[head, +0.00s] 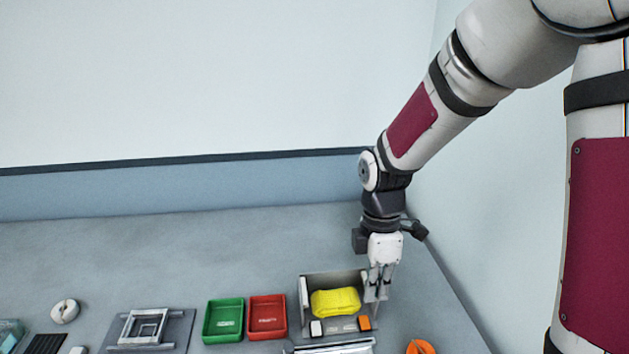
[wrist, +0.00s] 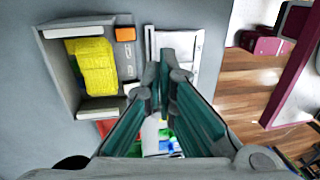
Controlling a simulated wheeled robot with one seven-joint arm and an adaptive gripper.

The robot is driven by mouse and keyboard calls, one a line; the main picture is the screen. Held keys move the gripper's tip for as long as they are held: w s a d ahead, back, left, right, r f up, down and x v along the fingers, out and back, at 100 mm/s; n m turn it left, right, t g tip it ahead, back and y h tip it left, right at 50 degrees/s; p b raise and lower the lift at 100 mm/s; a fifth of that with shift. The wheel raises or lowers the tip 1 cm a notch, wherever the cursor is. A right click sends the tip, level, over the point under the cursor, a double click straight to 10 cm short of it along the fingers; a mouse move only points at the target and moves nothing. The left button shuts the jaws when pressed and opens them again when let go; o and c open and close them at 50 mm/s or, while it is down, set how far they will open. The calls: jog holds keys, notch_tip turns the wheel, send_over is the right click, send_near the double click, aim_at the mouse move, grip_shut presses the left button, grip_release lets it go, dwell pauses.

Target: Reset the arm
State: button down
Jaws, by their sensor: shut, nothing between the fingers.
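My gripper (head: 377,285) hangs pointing down at the right side of a grey open box (head: 313,285). It is shut and empty; its closed fingers (wrist: 164,75) also show in the wrist view. A yellow folded cloth-like thing (head: 335,302) lies in the box, and it shows in the wrist view (wrist: 95,67) to the left of the fingers. Whether the fingers touch the box wall cannot be told.
A green tray (head: 223,320) and a red tray (head: 267,317) stand left of the box. A grey square frame (head: 147,327) and a white roll (head: 65,311) lie farther left. An orange thing (head: 420,347) is at the front right. The grey surface behind is clear up to the wall.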

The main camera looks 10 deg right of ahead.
jog(key=s+d+r+m+t, duration=0.1)
jog(key=s+r+m+t, duration=0.2)
jog(key=s+r+m, duration=0.4)
jog(key=s+d+r+m+t, duration=0.1)
jog(key=s+r+m+t, duration=0.3)
jog(key=s+r+m, duration=0.3)
notch_tip(320, 180, up, 6)
jog(key=m, duration=0.4)
jog(key=shift+s+d+r, duration=0.15)
